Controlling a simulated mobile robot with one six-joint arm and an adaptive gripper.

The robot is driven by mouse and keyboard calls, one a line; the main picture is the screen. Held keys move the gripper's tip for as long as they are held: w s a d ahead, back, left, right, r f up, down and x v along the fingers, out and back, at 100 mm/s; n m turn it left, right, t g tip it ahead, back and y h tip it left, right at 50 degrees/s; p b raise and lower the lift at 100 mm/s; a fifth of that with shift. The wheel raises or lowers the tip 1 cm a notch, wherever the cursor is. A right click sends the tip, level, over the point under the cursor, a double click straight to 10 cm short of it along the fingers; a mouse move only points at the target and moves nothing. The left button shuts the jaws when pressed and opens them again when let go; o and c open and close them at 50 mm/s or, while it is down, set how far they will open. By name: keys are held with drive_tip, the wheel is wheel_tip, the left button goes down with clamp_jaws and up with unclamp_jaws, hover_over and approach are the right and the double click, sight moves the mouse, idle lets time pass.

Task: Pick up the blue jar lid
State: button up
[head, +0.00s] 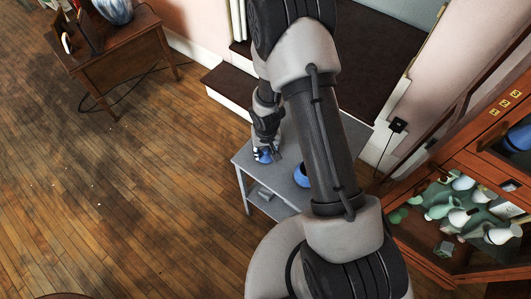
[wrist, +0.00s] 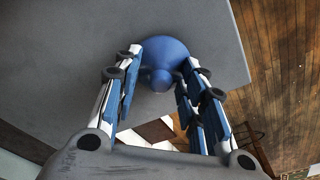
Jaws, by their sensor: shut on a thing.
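The blue jar lid (wrist: 165,52) is a round dome with a small ball knob facing my gripper. In the wrist view it sits between the tips of my gripper (wrist: 163,72), whose fingers are shut on its sides. In the head view my gripper (head: 267,150) is over the left part of a small grey table, with the blue lid (head: 263,157) at its fingertips. Whether the lid touches the tabletop I cannot tell. A blue jar (head: 300,176) stands on the table to the right, partly hidden behind my arm.
The grey table (head: 288,190) has a lower shelf. A wooden glass cabinet (head: 430,262) with vases stands at the right. A wooden desk (head: 120,55) is at the upper left, and dark-topped steps (head: 232,85) are behind the table. The wooden floor at left is open.

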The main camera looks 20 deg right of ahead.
sight(265, 149)
drive_tip(key=shift+s, duration=0.15)
drive_tip(key=shift+r+p, duration=0.15)
drive_tip(key=shift+p, duration=0.15)
drive_tip(key=c, duration=0.3)
wheel_tip(265, 149, up, 20)
drive_tip(key=p, duration=0.8)
drive_tip(key=shift+f, duration=0.25)
clamp_jaws()
drive_tip(key=shift+o, duration=1.8)
unclamp_jaws()
clamp_jaws()
